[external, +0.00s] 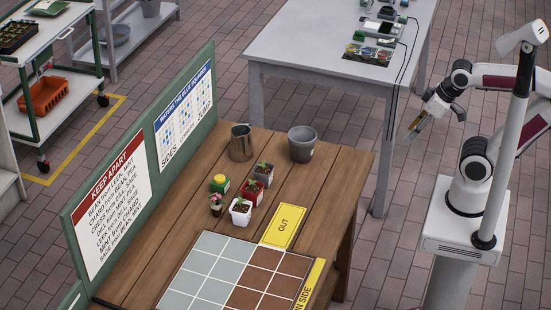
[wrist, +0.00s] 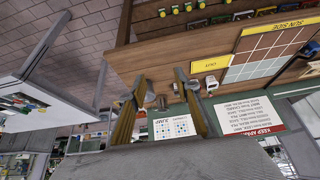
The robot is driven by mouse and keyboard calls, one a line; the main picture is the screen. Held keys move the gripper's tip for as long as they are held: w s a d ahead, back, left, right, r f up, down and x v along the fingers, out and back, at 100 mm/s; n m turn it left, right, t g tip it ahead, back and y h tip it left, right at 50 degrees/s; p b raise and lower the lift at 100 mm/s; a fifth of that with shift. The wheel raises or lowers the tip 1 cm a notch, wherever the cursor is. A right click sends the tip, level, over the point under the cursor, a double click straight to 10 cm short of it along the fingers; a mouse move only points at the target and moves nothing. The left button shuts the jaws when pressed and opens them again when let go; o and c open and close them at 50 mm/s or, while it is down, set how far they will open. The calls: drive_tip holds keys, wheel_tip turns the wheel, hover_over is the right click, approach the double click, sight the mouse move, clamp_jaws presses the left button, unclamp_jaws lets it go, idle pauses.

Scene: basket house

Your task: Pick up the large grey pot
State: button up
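The large grey pot (external: 302,146) stands upright at the back right part of the wooden table in the external view, empty as far as I can see. In the wrist view, a grey rounded shape partly hidden by the left finger may be the pot; I cannot be sure. My gripper (external: 414,131) is in the air, well to the right of the pot and apart from it. In the wrist view its two fingers (wrist: 161,77) stand wide apart with nothing held between them.
A metal jug (external: 241,143) stands left of the pot. A green-and-yellow jar (external: 220,184), a red pot (external: 252,190), a white pot (external: 240,212) and other small plants stand nearby. A tiled grid (external: 240,275) and yellow OUT sign (external: 283,227) lie in front. A grey table (external: 300,55) stands behind.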

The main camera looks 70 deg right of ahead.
drive_tip(key=o, duration=1.4)
drive_tip(key=shift+c, duration=0.2)
drive_tip(key=shift+w, duration=0.1)
drive_tip(key=w+d+f+n+t+h, duration=0.1)
drive_tip(key=w+d+t, duration=0.1)
drive_tip(key=w+d, duration=0.5)
drive_tip(key=w+d+f+t+h, duration=0.1)
drive_tip(key=w+d, duration=0.2)
drive_tip(key=w, duration=0.9)
drive_tip(key=w+d+f+n+t, duration=0.1)
drive_tip(key=w+d+t, duration=0.1)
drive_tip(key=w+d, duration=0.5)
drive_tip(key=w+f+n+t+y, duration=0.2)
drive_tip(key=w+f, duration=0.6)
wheel_tip(320, 180, down, 8)
drive_tip(key=s+a+t+y, duration=0.1)
drive_tip(key=t+y, duration=0.1)
drive_tip(key=y, duration=0.4)
drive_tip(key=shift+a+f, duration=0.2)
